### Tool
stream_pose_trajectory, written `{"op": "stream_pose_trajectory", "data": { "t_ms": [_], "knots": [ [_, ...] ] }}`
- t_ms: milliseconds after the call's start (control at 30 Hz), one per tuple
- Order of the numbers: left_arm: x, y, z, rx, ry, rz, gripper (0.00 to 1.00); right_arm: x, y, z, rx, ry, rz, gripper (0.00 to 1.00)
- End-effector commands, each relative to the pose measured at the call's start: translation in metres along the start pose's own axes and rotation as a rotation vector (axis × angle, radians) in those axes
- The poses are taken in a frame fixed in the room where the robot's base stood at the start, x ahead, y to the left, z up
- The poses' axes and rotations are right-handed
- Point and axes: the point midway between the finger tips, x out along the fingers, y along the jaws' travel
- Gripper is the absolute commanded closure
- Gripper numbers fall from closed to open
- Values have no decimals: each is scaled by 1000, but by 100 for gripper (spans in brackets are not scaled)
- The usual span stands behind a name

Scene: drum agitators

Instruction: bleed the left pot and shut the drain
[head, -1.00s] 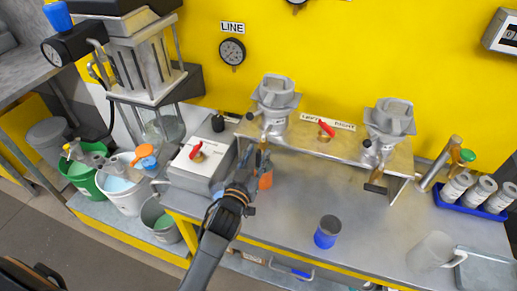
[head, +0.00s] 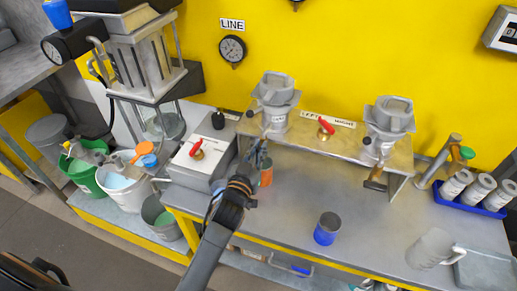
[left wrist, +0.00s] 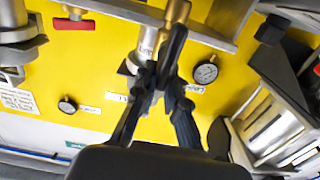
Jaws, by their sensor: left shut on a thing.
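The left pot (head: 275,91) is a grey metal vessel on the stand at the back of the bench. My left gripper (head: 258,153) is just under it, shut on the left pot's drain handle. The gripper mostly hides the handle. In the left wrist view my fingers (left wrist: 172,60) come together below a brass fitting (left wrist: 177,12); whether the drain is open or shut cannot be told. An orange cup (head: 266,173) stands beside the gripper, below the left pot. My right gripper is not in view.
The right pot (head: 389,117) has a dark drain lever (head: 375,181) below it. A red-handled valve (head: 326,127) sits between the pots. The bench middle is clear.

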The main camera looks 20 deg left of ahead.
Motion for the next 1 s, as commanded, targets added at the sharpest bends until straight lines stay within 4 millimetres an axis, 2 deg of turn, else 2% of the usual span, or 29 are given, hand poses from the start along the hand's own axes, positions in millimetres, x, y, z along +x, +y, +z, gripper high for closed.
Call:
{"op": "stream_pose_trajectory", "data": {
  "t_ms": [367, 1000],
  "knots": [
    [0, 6, 1, 195, 0, 0, 100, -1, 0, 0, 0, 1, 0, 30],
    [0, 20, 10, 800, 0, 0, 100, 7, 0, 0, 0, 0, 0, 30]
  ]
}}
